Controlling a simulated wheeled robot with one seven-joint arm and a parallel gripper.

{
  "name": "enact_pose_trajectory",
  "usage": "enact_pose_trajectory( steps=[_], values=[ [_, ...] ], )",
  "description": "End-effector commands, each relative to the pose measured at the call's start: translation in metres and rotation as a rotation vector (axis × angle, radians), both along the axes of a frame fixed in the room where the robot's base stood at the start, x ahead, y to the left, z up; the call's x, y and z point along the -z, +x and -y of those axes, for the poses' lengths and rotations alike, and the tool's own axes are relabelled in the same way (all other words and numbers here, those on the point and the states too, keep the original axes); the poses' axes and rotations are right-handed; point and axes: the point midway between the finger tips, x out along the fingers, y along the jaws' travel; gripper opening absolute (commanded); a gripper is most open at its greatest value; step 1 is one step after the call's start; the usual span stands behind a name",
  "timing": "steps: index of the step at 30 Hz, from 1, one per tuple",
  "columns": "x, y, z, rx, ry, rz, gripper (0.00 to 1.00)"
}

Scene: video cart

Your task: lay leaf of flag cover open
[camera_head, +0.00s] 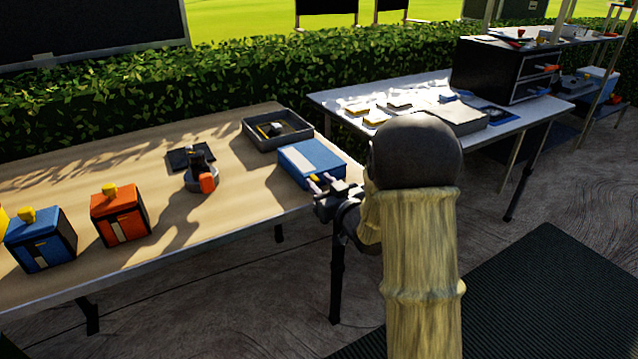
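A flat blue case with a pale stripe across its top (308,160) lies at the right end of the wooden table. It looks like the flag cover, but I cannot tell for sure; its top looks closed. My gripper (321,182) is at the near right edge of this case. I cannot tell whether a fingertip touches the case. My arm hides the ground and part of the second table to the right.
On the wooden table (240,222) stand a grey tray (262,142), a dark round device with an orange part (200,178), an orange box (121,214) and a blue box (40,239). A white table (340,98) with a black drawer unit (490,72) stands behind right.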

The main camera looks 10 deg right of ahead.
Motion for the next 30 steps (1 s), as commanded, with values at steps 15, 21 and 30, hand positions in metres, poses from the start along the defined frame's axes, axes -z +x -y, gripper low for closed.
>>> enact_pose_trajectory(
  steps=[15,21,30],
  values=[
    [-0.0003,0.0107,-0.0039,-0.001,0.000,0.000,0.16],
    [-0.0003,0.0106,-0.0038,-0.001,0.000,0.000,0.01],
    [-0.0033,0.0106,-0.0093,-0.009,0.019,-0.006,0.01]
  ],
)
